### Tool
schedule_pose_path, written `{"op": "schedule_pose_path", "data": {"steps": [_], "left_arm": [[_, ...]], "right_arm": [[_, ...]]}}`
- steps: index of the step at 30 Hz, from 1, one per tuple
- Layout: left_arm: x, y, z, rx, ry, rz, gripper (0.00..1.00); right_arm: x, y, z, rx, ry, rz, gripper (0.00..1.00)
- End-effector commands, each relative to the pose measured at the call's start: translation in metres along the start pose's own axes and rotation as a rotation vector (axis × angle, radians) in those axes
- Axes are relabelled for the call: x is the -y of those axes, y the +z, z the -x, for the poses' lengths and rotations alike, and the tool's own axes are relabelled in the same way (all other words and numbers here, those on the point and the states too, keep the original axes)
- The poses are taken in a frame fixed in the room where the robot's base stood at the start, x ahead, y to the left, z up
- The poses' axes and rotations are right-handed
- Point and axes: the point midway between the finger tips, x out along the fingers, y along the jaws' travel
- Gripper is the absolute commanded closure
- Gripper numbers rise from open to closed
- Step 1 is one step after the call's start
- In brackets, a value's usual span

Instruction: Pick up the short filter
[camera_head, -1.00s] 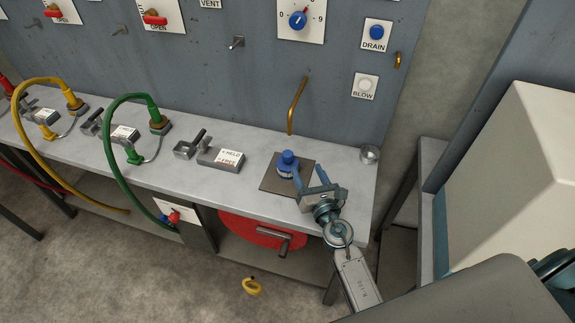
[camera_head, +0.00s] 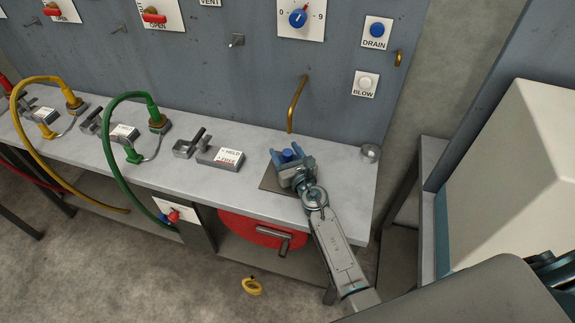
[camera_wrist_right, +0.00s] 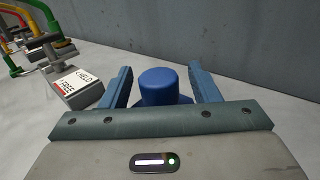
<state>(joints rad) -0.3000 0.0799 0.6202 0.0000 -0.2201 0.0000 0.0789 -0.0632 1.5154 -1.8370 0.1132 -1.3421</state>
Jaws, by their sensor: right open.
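The short filter looks to be the small blue capped piece (camera_head: 288,155) on the dark square mat (camera_head: 268,181) near the right end of the bench. My right gripper (camera_head: 287,154) is open, with its two blue fingers on either side of the piece. In the right wrist view the blue cap (camera_wrist_right: 163,86) stands upright between the open fingers (camera_wrist_right: 160,88), with a gap on each side. Its lower part is hidden behind the gripper body. My left gripper is not in view.
A grey block with a HELD/FREE label (camera_head: 220,158) sits left of the mat. A bent brass pipe (camera_head: 297,104) comes from the wall behind. A small metal cup (camera_head: 370,153) stands at the bench's right end. Green (camera_head: 110,140) and yellow hoses (camera_head: 22,130) arch farther left.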

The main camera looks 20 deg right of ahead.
Motion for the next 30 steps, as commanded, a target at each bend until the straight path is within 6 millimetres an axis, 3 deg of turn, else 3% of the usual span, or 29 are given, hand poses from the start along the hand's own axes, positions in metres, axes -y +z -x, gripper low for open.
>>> {"op": "schedule_pose_path", "data": {"steps": [9, 16, 30], "left_arm": [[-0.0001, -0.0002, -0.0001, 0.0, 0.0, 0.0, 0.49], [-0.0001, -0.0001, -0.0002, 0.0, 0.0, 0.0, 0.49], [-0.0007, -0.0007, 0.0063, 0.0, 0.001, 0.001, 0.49]], "right_arm": [[0.0, 0.0, -0.0051, -0.001, 0.0, 0.0, 0.46], [-0.0001, -0.0001, -0.0049, -0.001, 0.0, 0.0, 0.91], [0.005, 0.007, -0.0064, -0.001, 0.0, 0.001, 0.93]]}}
